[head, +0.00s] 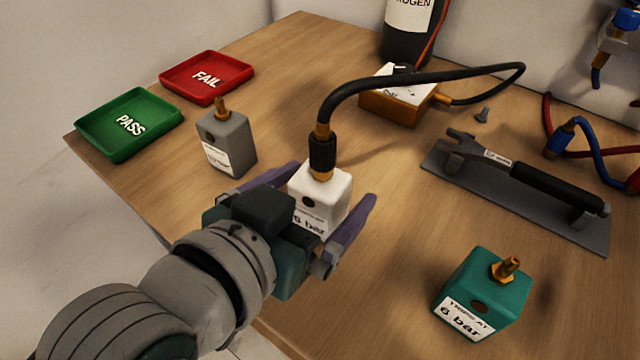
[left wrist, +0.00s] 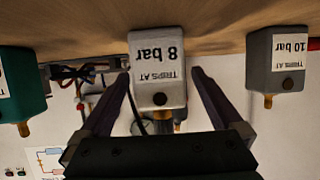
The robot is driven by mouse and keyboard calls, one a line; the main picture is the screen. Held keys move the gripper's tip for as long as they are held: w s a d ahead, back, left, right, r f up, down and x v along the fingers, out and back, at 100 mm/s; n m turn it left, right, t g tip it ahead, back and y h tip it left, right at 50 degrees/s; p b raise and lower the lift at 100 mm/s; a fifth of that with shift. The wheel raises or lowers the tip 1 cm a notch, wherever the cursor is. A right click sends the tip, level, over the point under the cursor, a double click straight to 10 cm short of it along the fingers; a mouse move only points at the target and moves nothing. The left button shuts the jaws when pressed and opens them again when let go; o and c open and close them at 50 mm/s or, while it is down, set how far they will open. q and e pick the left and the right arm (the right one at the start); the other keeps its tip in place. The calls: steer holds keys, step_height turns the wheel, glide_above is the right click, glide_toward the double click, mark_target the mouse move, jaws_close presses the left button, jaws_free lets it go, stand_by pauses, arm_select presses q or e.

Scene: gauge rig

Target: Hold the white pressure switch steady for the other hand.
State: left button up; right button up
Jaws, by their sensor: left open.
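The white pressure switch (head: 322,190) stands upright on the wooden table, with a black hose fitting (head: 322,150) on its brass top port. In the left wrist view, which is upside down, the switch (left wrist: 157,70) shows its label, "TRIPS AT 8 bar". My left gripper (head: 334,183) is open, with one purple finger on each side of the switch. In the left wrist view the fingers (left wrist: 160,78) stand apart from its sides, with small gaps. My right gripper is not in view.
A grey switch (head: 227,142) stands to the left and a teal one (head: 482,290) to the right. The hose runs to an orange box (head: 395,98). Green PASS (head: 150,142) and red FAIL (head: 228,68) trays sit at the back left.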

arm_select(q)
steer(key=shift+c, duration=0.2)
jaws_close()
stand_by(1.3)
stand_by(0.8)
